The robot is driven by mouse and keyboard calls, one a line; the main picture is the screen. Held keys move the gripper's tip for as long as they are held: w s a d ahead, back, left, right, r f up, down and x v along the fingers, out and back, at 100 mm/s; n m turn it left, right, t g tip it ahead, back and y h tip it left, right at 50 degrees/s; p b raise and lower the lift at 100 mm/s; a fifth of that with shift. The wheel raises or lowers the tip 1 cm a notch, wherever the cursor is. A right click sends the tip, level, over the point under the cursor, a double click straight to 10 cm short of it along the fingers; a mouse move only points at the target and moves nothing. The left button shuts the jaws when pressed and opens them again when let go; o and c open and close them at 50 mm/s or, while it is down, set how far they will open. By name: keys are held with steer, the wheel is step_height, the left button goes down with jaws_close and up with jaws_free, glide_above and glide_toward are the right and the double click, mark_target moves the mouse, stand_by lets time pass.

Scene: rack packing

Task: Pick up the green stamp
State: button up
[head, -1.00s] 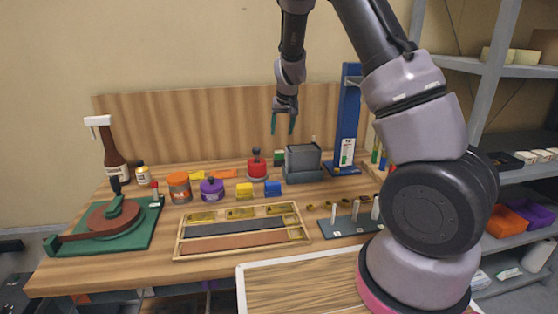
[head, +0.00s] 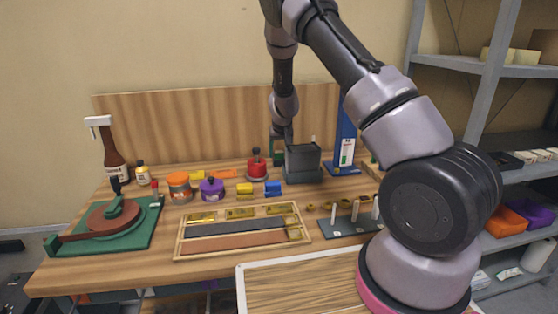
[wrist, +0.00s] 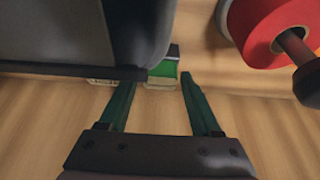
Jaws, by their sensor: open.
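The green stamp (wrist: 165,69) is a small block with a bright green face, a dark edge and a pale strip below, in the wrist view. A dark grey body at upper left partly hides it. My gripper (wrist: 158,82) is open, and its two green fingers point toward the stamp, with the stamp between and just beyond the tips. Nothing is held. In the head view my gripper (head: 279,150) is low over the back of the bench, beside the grey box, and the stamp is hard to tell apart from the fingers.
The grey box (head: 303,160) stands close on the right of my gripper. A red round item with a dark knob (head: 257,166) stands close on the left. Yellow and blue blocks (head: 273,188) and a wooden tray (head: 243,246) lie in front. A wooden panel (head: 190,128) rises behind.

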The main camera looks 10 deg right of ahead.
mark_target(279, 151)
steer(key=shift+f, duration=0.1)
steer(key=shift+c, duration=0.3)
jaws_close()
step_height(279, 151, up, 10)
steer(key=shift+r, duration=0.1)
